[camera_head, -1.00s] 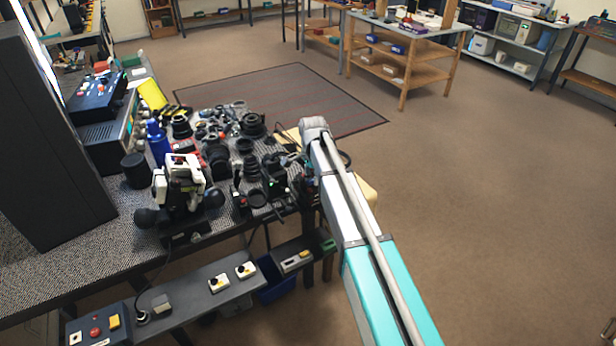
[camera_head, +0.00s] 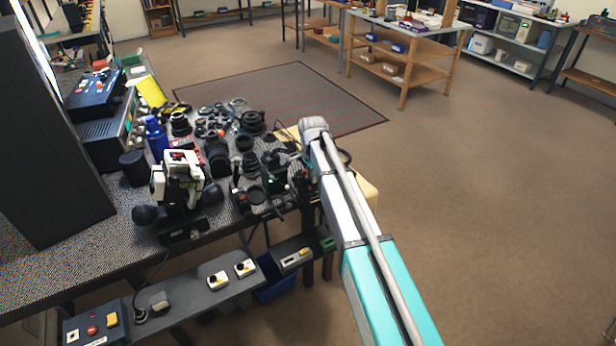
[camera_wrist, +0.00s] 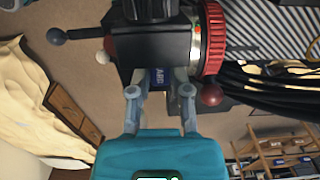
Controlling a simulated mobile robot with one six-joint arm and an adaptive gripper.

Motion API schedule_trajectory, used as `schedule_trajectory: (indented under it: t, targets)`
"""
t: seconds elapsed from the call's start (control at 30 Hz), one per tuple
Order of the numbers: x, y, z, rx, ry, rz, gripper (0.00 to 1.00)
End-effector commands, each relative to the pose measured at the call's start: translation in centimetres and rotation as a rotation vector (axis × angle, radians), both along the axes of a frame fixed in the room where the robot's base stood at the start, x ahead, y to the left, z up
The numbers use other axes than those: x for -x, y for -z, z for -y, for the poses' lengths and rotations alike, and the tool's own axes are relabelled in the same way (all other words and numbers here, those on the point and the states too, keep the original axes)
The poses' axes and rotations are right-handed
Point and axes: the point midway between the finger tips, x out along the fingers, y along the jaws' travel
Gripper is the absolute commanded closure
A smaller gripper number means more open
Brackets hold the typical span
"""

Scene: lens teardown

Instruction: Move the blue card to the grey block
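A dark block-shaped device with a red ridged ring (camera_wrist: 214,40) is just beyond the fingertips. In the head view my arm hides or blends with the gripper and the card near the right end of the cluttered bench. I cannot pick out a grey block with certainty in either view.
The bench (camera_head: 60,262) carries several black lens parts, a blue bottle (camera_head: 156,136), a black cylinder (camera_head: 133,167) and a white-and-black device (camera_head: 178,178). Black cables (camera_wrist: 265,80) run right of the gripper in the wrist view. Open carpet lies right of the bench.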

Motion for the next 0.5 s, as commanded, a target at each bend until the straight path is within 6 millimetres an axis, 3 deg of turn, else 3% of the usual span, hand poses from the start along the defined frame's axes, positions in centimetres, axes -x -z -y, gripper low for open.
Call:
schedule_trajectory:
  t: [0.13,0.17,0.3,0.5]
  targets:
    - [0.11,0.03,0.05,0.002,0.000,-0.003,1.00]
    - [0.13,0.03,0.05,0.002,0.000,-0.003,0.78]
    - [0.15,0.04,0.06,0.001,0.000,-0.004,1.00]
    - [0.19,0.05,0.07,0.002,0.000,-0.005,1.00]
